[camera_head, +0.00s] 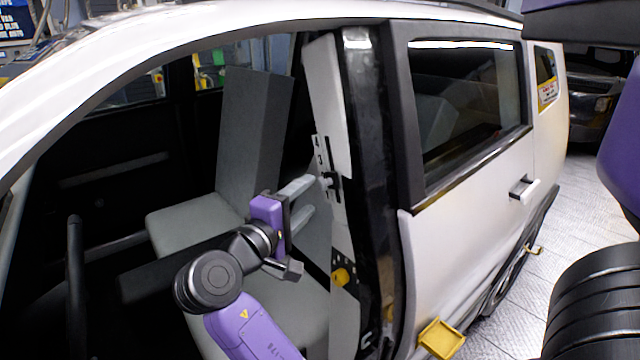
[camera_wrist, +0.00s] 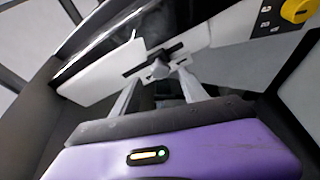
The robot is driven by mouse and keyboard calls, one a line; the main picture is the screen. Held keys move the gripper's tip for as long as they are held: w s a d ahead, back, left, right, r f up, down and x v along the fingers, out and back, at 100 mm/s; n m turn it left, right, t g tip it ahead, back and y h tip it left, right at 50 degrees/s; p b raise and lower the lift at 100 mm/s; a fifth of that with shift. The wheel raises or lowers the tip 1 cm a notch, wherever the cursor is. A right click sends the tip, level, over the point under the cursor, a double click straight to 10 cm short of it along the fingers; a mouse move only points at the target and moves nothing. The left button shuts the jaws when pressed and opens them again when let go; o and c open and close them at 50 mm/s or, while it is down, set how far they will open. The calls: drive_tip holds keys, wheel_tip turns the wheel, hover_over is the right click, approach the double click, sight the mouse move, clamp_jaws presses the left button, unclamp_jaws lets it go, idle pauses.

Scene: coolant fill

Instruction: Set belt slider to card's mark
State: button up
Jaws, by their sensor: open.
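The belt slider (camera_head: 327,184) is a small light knob on a dark cross-shaped piece, on the white pillar trim (camera_head: 325,110) in the door opening. The digits 4 and 3 are printed just above it; marks lower down are hidden. My gripper (camera_head: 313,197) is open, its two pale fingers pointing at the slider. In the wrist view the slider knob (camera_wrist: 158,69) lies between the fingertips (camera_wrist: 160,80); I cannot tell whether they touch it. A yellow card (camera_head: 547,91) with red lettering is on the rear side window, too small to read.
A yellow knob (camera_head: 342,277) on a black panel sits below the slider. A grey seat (camera_head: 195,222) stands behind my arm inside the car. The closed white rear door (camera_head: 470,240) is to the right, with a yellow tray (camera_head: 441,338) low beside it.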

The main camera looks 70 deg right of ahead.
sight(318, 187)
drive_tip(key=d, duration=0.4)
drive_tip(key=s+d+p, duration=0.1)
drive_tip(key=d, duration=0.1)
drive_tip(key=shift+d, duration=0.3)
clamp_jaws()
